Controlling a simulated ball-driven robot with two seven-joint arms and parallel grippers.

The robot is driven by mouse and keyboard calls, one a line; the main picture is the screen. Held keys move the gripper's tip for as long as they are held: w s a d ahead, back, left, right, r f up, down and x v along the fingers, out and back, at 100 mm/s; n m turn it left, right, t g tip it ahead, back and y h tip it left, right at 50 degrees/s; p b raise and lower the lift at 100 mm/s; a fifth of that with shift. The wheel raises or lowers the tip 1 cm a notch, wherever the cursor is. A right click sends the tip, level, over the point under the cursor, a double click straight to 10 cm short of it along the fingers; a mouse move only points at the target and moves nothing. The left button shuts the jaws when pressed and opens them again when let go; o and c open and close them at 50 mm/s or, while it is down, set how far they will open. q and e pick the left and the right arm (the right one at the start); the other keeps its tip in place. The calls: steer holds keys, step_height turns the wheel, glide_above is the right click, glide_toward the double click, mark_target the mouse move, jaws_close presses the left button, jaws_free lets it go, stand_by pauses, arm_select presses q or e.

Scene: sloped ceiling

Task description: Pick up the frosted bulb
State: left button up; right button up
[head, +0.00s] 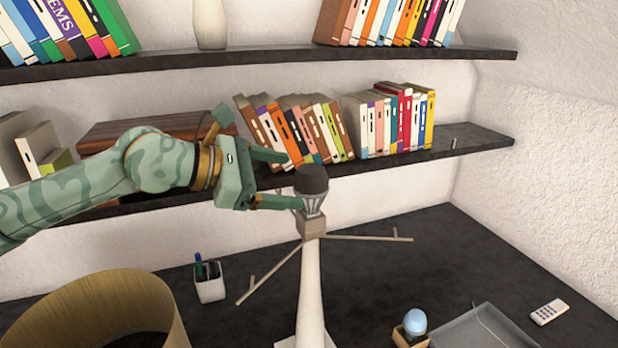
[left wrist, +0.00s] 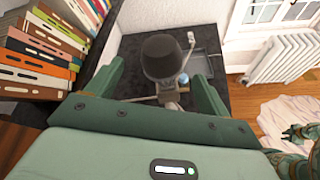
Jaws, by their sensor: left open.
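The frosted bulb (head: 414,321), pale blue-white, stands upright in a small wooden holder (head: 401,338) on the dark desk. In the left wrist view the bulb (left wrist: 183,79) is small, partly hidden behind a dark bulb. That dark-topped bulb (head: 311,180) sits on top of the lamp stand (head: 311,275); it also shows in the left wrist view (left wrist: 163,58). My left gripper (head: 293,180) is open and empty at the dark bulb, well above and left of the frosted bulb. Whether its fingers touch the dark bulb I cannot tell. My right gripper (left wrist: 297,133) shows small at the wrist view's right edge.
The lamp's thin arms (head: 360,239) spread over the desk (head: 400,270). A grey tray (head: 470,333) lies right of the frosted bulb, a remote (head: 549,311) further right. A pen cup (head: 209,285) and a round lampshade (head: 75,310) stand left. A book-filled shelf (head: 470,142) runs behind my gripper.

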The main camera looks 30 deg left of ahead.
mark_target(321, 184)
arm_select(q)
steer(key=x, duration=0.2)
steer(key=shift+w+d+p, duration=0.25)
steer(key=shift+w+p, duration=0.05)
steer(key=p+x, duration=0.2)
steer(key=x, duration=0.2)
steer(key=shift+d+f, duration=0.1)
steer(key=shift+d, duration=0.15)
steer(key=shift+w+d+f, duration=0.25)
steer(key=shift+w, duration=0.2)
steer(key=shift+s+a, duration=0.1)
steer(key=shift+s, duration=0.05)
steer(key=c, duration=1.1)
